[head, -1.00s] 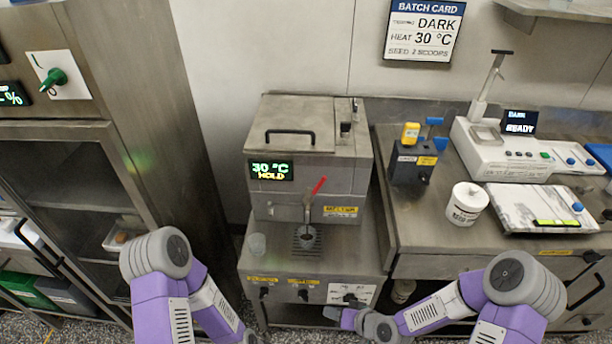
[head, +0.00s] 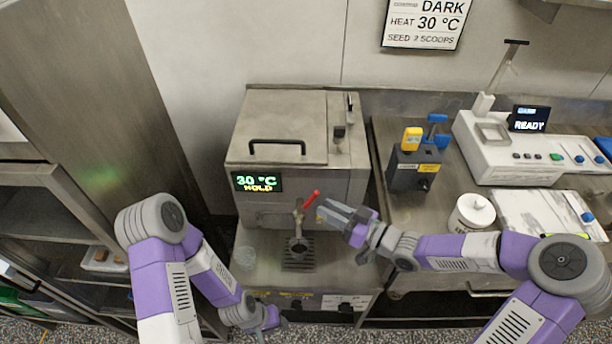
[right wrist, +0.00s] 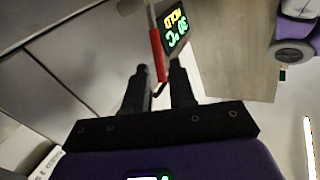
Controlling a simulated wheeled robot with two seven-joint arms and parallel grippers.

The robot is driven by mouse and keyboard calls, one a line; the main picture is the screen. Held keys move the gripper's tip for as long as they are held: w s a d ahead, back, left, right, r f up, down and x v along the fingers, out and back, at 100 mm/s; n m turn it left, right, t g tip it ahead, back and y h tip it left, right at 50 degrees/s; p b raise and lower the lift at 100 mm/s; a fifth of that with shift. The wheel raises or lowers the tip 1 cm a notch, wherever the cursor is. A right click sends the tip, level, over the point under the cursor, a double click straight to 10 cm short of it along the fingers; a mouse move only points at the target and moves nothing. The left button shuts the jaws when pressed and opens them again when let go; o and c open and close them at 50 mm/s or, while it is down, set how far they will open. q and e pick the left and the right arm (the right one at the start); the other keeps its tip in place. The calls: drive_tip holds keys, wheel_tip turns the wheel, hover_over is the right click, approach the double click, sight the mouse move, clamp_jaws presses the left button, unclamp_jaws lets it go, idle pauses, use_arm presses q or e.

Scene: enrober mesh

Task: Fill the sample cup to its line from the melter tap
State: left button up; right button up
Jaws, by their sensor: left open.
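The melter (head: 285,130) stands in the middle of the head view, its display reading 30 °C HOLD. Its tap (head: 299,214) has a red lever (head: 312,199) and sits above a drip grate (head: 298,262). The clear sample cup (head: 245,259) stands upright left of the grate and looks empty. My right gripper (head: 328,210) is at the lever; in the right wrist view the red lever (right wrist: 157,55) shows between its parted fingers (right wrist: 160,85), with no clear grip on it. My left gripper (head: 269,319) is open, low in front of the melter, away from the cup.
Right of the melter, a bench holds a grey holder with yellow and blue handles (head: 414,170), a white tub (head: 472,213) and a white instrument reading READY (head: 530,155). A steel cabinet with open shelves (head: 60,215) stands left. The batch card (head: 425,24) hangs above.

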sight(308, 203)
drive_tip(key=b+x, duration=0.1)
drive_tip(key=x, duration=0.5)
drive_tip(key=shift+w+a+b, duration=0.2)
drive_tip(key=shift+w+b, duration=0.05)
drive_tip(key=shift+b, duration=0.1)
use_arm(q)
drive_tip(key=shift+w+f, duration=0.2)
drive_tip(key=shift+f, duration=0.7)
use_arm(e)
drive_tip(key=shift+w+a, duration=0.3)
drive_tip(key=shift+a, duration=0.2)
clamp_jaws()
